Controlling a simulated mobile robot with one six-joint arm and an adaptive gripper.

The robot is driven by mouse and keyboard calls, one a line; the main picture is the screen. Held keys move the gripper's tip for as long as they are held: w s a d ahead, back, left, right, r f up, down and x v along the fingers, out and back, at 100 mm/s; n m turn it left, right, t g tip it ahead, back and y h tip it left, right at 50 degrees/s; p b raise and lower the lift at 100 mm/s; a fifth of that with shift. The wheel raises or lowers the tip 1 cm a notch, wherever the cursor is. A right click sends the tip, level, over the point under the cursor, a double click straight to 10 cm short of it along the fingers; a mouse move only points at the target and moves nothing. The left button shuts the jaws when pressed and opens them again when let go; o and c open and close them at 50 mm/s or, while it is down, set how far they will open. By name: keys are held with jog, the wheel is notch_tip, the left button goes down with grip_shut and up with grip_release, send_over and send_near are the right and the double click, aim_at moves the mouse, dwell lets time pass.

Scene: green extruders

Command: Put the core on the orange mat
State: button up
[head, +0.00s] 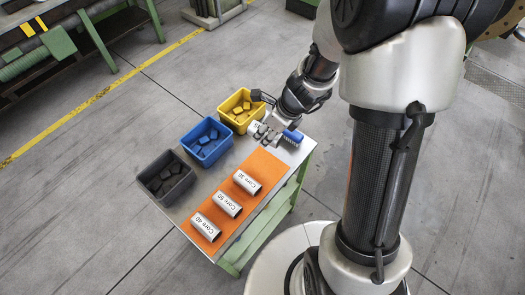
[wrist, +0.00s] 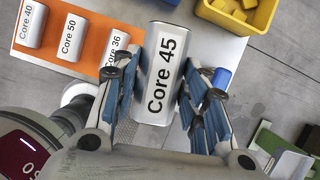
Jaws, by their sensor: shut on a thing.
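My gripper (wrist: 160,100) is shut on a white core labelled Core 45 (wrist: 165,60), with a blue-padded finger on each side of it. In the head view my gripper (head: 266,133) is at the far right end of the table, beyond the mat's bare end. The orange mat (head: 262,164) lies along the table and also shows in the wrist view (wrist: 53,38). On it lie Core 36 (head: 247,182), Core 50 (head: 227,205) and Core 40 (head: 206,227).
Black (head: 154,170), blue (head: 193,132) and yellow (head: 224,105) bins with small blocks line the table's far side. A blue object (head: 292,136) sits at the table's right corner, close to my gripper. The mat's upper right end is free.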

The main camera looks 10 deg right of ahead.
jog(key=shift+w+d+r+m, duration=0.1)
jog(key=shift+w+r+m, duration=0.1)
jog(key=shift+r+m, duration=0.3)
jog(key=shift+d+f+m, duration=0.1)
jog(key=shift+f+m, duration=0.05)
jog(key=shift+m, duration=0.15)
notch_tip(320, 180, down, 20)
jog(key=b, duration=1.5)
jog(key=shift+r, duration=0.25)
jog(key=shift+f, duration=0.25)
jog(key=o, duration=1.3)
jog(key=shift+o, duration=0.2)
jog(key=shift+r, duration=0.15)
